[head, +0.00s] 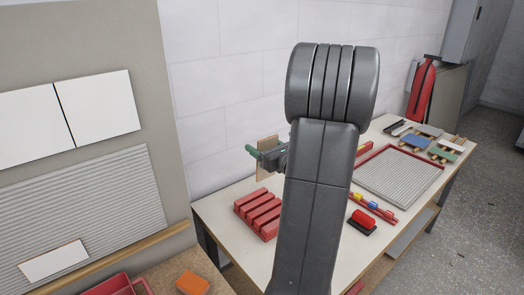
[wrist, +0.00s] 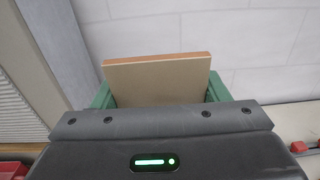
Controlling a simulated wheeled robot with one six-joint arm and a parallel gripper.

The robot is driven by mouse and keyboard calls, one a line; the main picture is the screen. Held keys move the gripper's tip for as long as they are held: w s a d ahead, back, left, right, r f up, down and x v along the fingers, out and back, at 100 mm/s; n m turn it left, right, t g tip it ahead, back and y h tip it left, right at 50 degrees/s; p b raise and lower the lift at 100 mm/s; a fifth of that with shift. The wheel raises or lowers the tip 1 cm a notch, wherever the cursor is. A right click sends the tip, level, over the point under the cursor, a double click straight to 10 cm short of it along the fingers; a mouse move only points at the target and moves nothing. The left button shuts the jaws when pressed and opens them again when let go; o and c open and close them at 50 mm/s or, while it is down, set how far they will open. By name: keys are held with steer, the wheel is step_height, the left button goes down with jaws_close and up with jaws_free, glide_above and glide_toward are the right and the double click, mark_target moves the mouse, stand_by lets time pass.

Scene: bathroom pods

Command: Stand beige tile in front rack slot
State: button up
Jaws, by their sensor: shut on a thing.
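The beige tile (wrist: 160,82) is held upright between the green fingers of my gripper (wrist: 160,95) in the wrist view. In the head view the tile (head: 266,152) shows edge-on beside my gripper (head: 268,155), partly hidden by my arm. The gripper is shut on the tile, in the air above the left part of the table. The red slotted rack (head: 259,212) stands on the table below and slightly left of the gripper. Its visible slots look empty. The tile is apart from the rack.
The worktable (head: 225,203) also holds a grey ribbed panel in a red frame (head: 398,179), several coloured tiles (head: 436,142) at the far end, and a red-handled tool (head: 362,221). A wall panel with white tiles (head: 99,107) stands left. An orange block (head: 192,284) lies near the front.

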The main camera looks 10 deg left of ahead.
mark_target(269, 139)
step_height(269, 139, up, 3)
steer(key=shift+r+p, duration=0.2)
steer(key=shift+p, duration=0.65)
steer(key=w+d+f+b, duration=0.1)
steer(key=w+f+b, duration=0.1)
steer(key=f+b, duration=0.4)
steer(key=w+d+f+b, duration=0.2)
steer(key=f+b, duration=0.4)
steer(key=f, duration=1)
steer(key=shift+w+d+f+g+b, duration=0.15)
steer(key=shift+f+g+b, duration=0.2)
steer(key=shift+g, duration=0.05)
steer(key=shift+f+b, duration=2.5)
steer(key=shift+f, duration=0.05)
stand_by(0.8)
steer(key=o, duration=1.4)
